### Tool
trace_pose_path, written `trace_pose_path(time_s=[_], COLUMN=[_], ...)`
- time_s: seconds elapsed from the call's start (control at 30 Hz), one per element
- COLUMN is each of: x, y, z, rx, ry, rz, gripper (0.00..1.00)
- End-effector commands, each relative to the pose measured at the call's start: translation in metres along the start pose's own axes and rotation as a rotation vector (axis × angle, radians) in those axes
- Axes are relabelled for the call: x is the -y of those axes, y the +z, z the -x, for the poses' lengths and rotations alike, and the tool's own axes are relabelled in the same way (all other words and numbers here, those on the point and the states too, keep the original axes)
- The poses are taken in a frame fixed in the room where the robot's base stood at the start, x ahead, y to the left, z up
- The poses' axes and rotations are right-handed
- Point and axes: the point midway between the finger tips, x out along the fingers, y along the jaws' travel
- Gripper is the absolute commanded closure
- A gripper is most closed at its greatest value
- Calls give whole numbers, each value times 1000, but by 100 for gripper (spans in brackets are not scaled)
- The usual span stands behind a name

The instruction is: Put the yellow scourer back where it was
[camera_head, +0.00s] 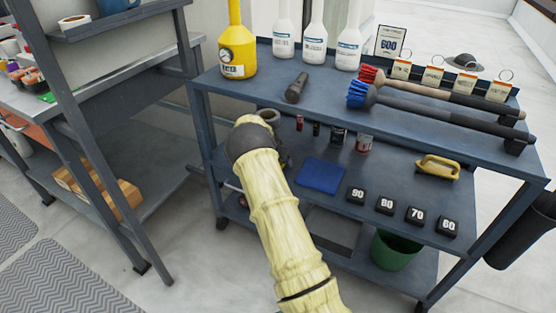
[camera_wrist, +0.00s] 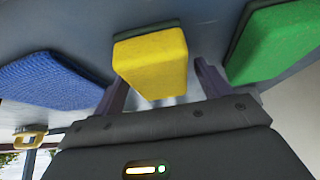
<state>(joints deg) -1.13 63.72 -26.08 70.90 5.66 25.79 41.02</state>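The yellow scourer (camera_wrist: 150,62) is a yellow block with a dark pad on its upper side in the wrist view. It sits in the gap between the two fingers of my gripper (camera_wrist: 161,72). The fingers are well apart; I cannot tell whether they press on it. A blue pad (camera_wrist: 48,80) lies to its left and a green block (camera_wrist: 274,42) to its right. I cannot tell whether the scourer touches the grey surface (camera_wrist: 85,25) behind it. In the head view the scourer and fingers are hidden behind my arm at the trolley's middle shelf.
The trolley's top shelf (camera_head: 230,88) overhangs, with bottles, a torch (camera_head: 297,87) and brushes (camera_head: 440,108). The middle shelf holds small cans (camera_head: 337,134), a blue cloth (camera_head: 320,176), black number blocks (camera_head: 386,205) and a yellow-handled tool (camera_head: 438,167). A green bucket (camera_head: 395,248) stands below.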

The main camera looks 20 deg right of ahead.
Motion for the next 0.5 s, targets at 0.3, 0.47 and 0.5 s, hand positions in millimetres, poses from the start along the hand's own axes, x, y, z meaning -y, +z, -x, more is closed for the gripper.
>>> trace_pose_path(time_s=[0.3,0.47,0.5], x=[0,1,1], y=[-2,-3,-3], z=[10,36,44], rx=[0,-1,-1], ry=[0,-2,-2], rz=[0,1,0], gripper=[24,24,24])
